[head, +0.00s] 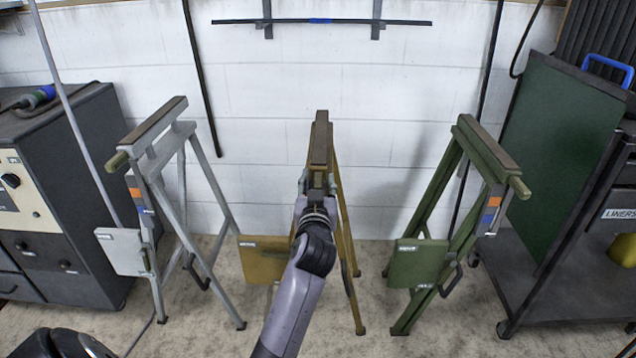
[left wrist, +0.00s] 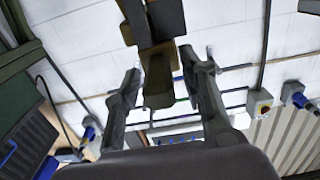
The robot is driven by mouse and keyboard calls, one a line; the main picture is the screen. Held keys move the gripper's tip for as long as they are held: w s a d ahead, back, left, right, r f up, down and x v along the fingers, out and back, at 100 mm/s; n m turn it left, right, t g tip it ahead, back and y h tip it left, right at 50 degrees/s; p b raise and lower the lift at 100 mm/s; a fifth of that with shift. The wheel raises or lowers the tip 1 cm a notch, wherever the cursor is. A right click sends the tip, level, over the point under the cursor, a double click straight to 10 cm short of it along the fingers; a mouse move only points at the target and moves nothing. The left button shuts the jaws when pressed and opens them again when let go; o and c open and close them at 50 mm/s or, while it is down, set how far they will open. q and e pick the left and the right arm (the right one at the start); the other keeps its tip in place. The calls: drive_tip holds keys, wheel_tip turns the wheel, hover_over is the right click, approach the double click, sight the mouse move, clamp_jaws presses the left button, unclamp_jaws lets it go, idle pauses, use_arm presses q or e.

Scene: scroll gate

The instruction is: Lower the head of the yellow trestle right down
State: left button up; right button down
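The yellow trestle (head: 347,235) stands in the middle of the head view, its head (head: 320,145) raised and topped with a dark strip. A yellow plate (head: 262,260) hangs at its left side. My left gripper (head: 318,182) is at the near end of the head, which it partly hides. In the left wrist view my left gripper (left wrist: 160,66) has its fingers apart, with a brownish-yellow end piece of the trestle (left wrist: 158,90) between them. I cannot tell whether either finger touches it. My right gripper is not in view.
A grey trestle (head: 185,240) stands to the left and a green trestle (head: 425,215) to the right. A dark cabinet (head: 75,150) is at far left, a cart with a green panel (head: 555,140) at far right. The white wall (head: 270,100) is close behind.

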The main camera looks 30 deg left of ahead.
use_arm(q)
drive_tip(key=shift+r, duration=0.1)
drive_tip(key=v, duration=0.7)
drive_tip(key=shift+s+d, duration=0.15)
drive_tip(key=shift+s, duration=0.05)
idle(0.4)
